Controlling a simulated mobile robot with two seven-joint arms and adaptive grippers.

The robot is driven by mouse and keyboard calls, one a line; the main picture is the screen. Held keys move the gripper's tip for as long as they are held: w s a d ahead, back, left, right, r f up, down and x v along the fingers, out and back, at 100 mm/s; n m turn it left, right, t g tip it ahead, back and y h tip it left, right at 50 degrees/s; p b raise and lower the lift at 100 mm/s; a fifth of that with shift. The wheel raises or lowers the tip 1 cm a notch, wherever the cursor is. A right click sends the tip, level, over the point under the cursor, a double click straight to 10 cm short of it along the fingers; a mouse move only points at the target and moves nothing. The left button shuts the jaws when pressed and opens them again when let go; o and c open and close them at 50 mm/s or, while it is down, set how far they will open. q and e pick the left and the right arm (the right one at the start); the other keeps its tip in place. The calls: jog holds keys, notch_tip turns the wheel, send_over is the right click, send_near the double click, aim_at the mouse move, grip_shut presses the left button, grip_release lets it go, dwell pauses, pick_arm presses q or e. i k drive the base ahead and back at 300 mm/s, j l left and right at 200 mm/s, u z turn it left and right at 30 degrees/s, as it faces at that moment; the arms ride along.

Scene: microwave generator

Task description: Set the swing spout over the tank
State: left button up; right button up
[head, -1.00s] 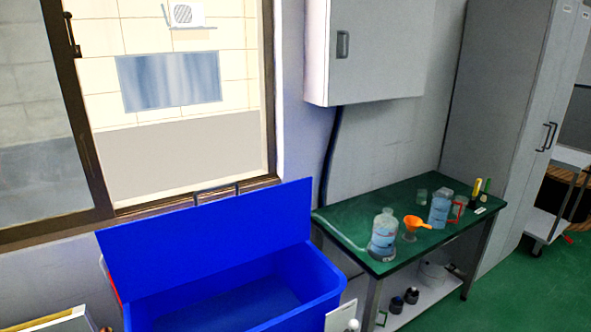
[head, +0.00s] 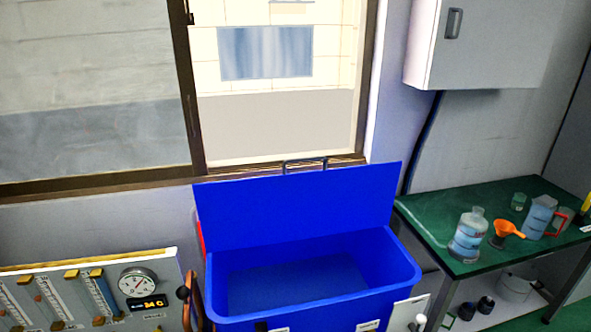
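A blue open-topped tank (head: 225,290) stands below the window, with its blue lid (head: 300,195) raised upright at the back. Its inside looks empty from here. A copper-brown curved pipe (head: 189,306) with a dark knob shows just left of the tank, beside a gauge panel. I cannot tell whether this pipe is the swing spout; no other clear spout shows. Its lower part runs out of view. Neither of my grippers is in view.
The gauge panel (head: 160,262) with a round dial and a lit display stands at lower left. A green-topped table (head: 420,213) at right holds a bottle (head: 468,238), an orange funnel (head: 508,228) and jugs. A grey wall cabinet (head: 490,45) hangs above it.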

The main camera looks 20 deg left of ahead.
aim_at(185, 293)
jog(key=u, duration=1.45)
